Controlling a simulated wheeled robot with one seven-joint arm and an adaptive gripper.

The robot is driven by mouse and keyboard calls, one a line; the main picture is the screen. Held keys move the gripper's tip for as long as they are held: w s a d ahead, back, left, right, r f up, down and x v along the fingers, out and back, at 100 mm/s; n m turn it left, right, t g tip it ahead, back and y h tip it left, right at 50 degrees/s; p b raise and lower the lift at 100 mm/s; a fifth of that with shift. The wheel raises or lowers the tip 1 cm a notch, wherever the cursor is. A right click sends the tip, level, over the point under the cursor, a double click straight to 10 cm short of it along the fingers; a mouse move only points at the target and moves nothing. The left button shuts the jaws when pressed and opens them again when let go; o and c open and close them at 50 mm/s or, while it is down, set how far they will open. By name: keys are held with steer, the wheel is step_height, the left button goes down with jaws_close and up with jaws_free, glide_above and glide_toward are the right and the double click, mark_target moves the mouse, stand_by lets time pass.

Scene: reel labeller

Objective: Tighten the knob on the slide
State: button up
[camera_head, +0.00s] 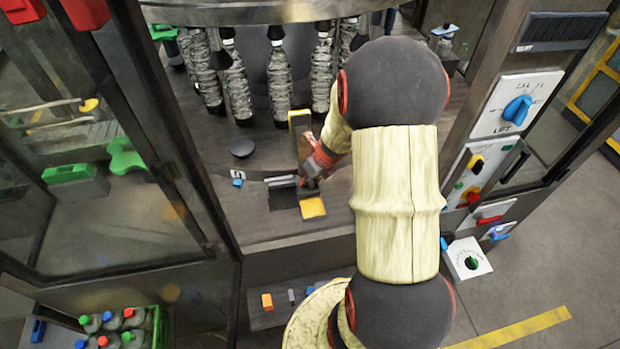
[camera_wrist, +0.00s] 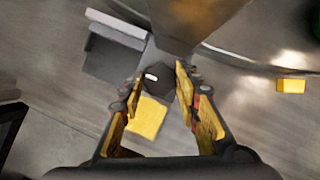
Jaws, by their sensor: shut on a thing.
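A dark round knob (camera_wrist: 158,82) with a small white mark sits between my fingertips in the wrist view. My gripper (camera_wrist: 160,76) is shut on it. In the head view my gripper (camera_head: 308,181) reaches down to the slide, and the knob is hidden or too small to make out. The slide has a yellow end block (camera_head: 312,208), which also shows just below the knob in the wrist view (camera_wrist: 147,117). A grey angled block (camera_wrist: 112,60) stands beside the knob on the left. A brownish upright (camera_wrist: 195,20) rises just beyond the knob.
Several wrapped dark bottles (camera_head: 280,85) hang from a round carousel behind the slide. A black disc (camera_head: 242,147) lies on the deck to the left. A panel with a blue dial (camera_head: 517,109) stands right of my arm. A bottle crate (camera_head: 160,328) is at the lower left.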

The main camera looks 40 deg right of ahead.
steer(key=c, duration=0.3)
steer(key=shift+a+r+m+p, duration=0.1)
steer(key=shift+m+p, duration=0.3)
steer(key=shift+p, duration=0.15)
steer(key=shift+c, duration=0.2)
steer(key=shift+a+r+m+h+p, duration=0.1)
steer(key=shift+m+h+p, duration=0.4)
steer(key=shift+m+p, duration=0.6)
steer(key=m+p, duration=0.2)
steer(key=shift+w+g+h+p, duration=0.1)
steer(key=shift+g+h+p, duration=0.2)
steer(key=shift+h+p, duration=0.1)
steer(key=m+g+h+p, duration=0.1)
steer(key=m+p, duration=0.1)
steer(key=m, duration=0.1)
steer(key=shift+a+m, duration=0.1)
steer(key=shift+m, duration=0.3)
steer(key=m+g+p, duration=0.1)
steer(key=m, duration=0.1)
steer(key=m+h+p, duration=0.1)
steer(key=m+p, duration=0.1)
steer(key=m, duration=0.1)
steer(key=shift+w+g, duration=0.2)
steer(key=shift+g, duration=0.2)
steer(key=shift+w+m+g+p, duration=0.1)
steer(key=shift+m+g+p, duration=0.4)
steer(key=shift+m, duration=0.75)
steer(key=shift+w+m+g+p, duration=0.1)
steer(key=shift+m+g+p, duration=0.35)
steer(key=shift+m, duration=0.8)
